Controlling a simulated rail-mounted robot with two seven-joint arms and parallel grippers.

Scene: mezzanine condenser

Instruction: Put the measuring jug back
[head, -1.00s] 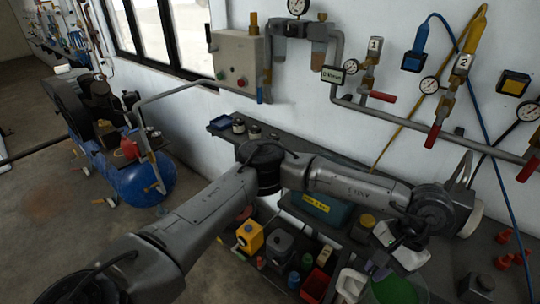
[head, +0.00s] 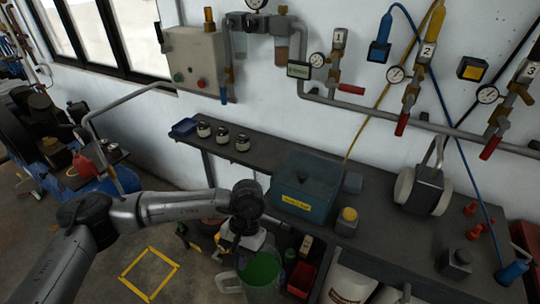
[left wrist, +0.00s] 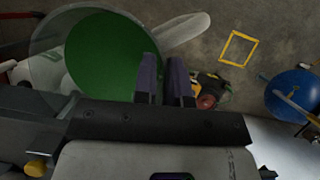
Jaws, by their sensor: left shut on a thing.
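The measuring jug (head: 262,272) is clear with green liquid inside and a pale handle on its left in the head view. My left gripper (head: 238,248) is shut on it at its upper edge near the handle and holds it in front of the bench. In the left wrist view the jug (left wrist: 105,60) is at the upper left, beside my left gripper's dark fingers (left wrist: 165,82). Whether the fingers pinch the rim or the handle's root is unclear. My right gripper is not in view.
A yellow square outline (head: 150,273) marks bare floor to the left of the jug. The dark bench (head: 390,238) carries a teal box (head: 304,188), a yellow-capped bottle (head: 347,221) and several small jars. A red bin (head: 301,279) and white containers stand below. A blue compressor tank (left wrist: 294,96) is farther off.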

